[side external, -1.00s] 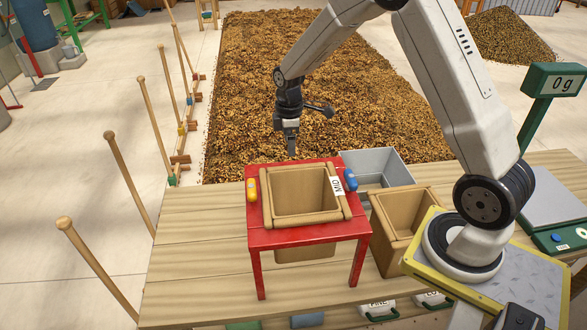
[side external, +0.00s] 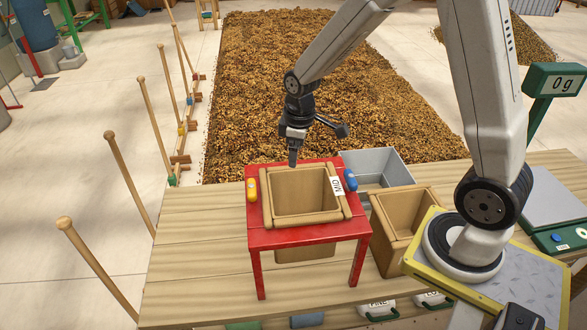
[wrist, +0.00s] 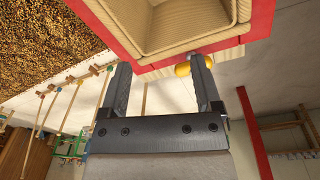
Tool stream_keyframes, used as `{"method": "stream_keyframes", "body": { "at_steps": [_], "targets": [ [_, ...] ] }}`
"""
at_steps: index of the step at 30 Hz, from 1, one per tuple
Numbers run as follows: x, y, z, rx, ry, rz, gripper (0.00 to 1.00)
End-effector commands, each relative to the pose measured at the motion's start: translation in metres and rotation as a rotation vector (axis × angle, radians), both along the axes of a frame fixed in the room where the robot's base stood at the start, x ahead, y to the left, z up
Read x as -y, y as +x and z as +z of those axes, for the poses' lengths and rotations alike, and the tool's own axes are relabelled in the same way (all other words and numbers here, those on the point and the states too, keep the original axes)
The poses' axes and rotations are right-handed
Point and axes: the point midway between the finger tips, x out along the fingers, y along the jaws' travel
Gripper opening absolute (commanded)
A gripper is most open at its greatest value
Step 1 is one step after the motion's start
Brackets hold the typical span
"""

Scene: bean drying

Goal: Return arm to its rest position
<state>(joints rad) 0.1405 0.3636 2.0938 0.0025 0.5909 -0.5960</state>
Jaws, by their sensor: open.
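My gripper (side external: 293,150) hangs above the far rim of a tan wooden bin (side external: 305,194), which sits in a red stand (side external: 266,238) on the table. In the wrist view my gripper (wrist: 160,80) has its two dark fingers spread apart with nothing between them. The red stand (wrist: 262,20) and the inside of the tan bin (wrist: 190,22) lie beyond the fingers. A yellow handle (wrist: 184,69) shows between the fingertips, further off.
A second wooden bin (side external: 387,225) and a grey metal tray (side external: 378,166) stand right of the red stand. A green scale (side external: 556,82) reads 0 g. Wooden posts (side external: 129,184) stand at left. A large bean bed (side external: 250,80) lies behind the table.

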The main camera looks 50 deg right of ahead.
Motion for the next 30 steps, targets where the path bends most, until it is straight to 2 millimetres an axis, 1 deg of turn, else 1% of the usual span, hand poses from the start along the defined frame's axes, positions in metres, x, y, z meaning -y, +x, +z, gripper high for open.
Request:
{"method": "stream_keyframes", "body": {
  "at_steps": [1, 3, 9, 12, 15, 18, 21, 30],
  "targets": [
    [-0.008, -0.011, 0.004, 0.015, 0.004, -0.040, 0.81],
    [-0.018, -0.027, 0.007, 0.036, 0.011, -0.104, 0.81],
    [-0.040, -0.070, 0.012, 0.094, 0.043, -0.282, 0.81],
    [-0.047, -0.087, 0.013, 0.117, 0.060, -0.354, 0.81],
    [-0.052, -0.100, 0.012, 0.131, 0.074, -0.406, 0.81],
    [-0.054, -0.107, 0.012, 0.138, 0.082, -0.436, 0.81],
    [-0.055, -0.110, 0.012, 0.140, 0.085, -0.447, 0.81],
    [-0.055, -0.110, 0.012, 0.139, 0.085, -0.447, 0.81]
  ]
}}
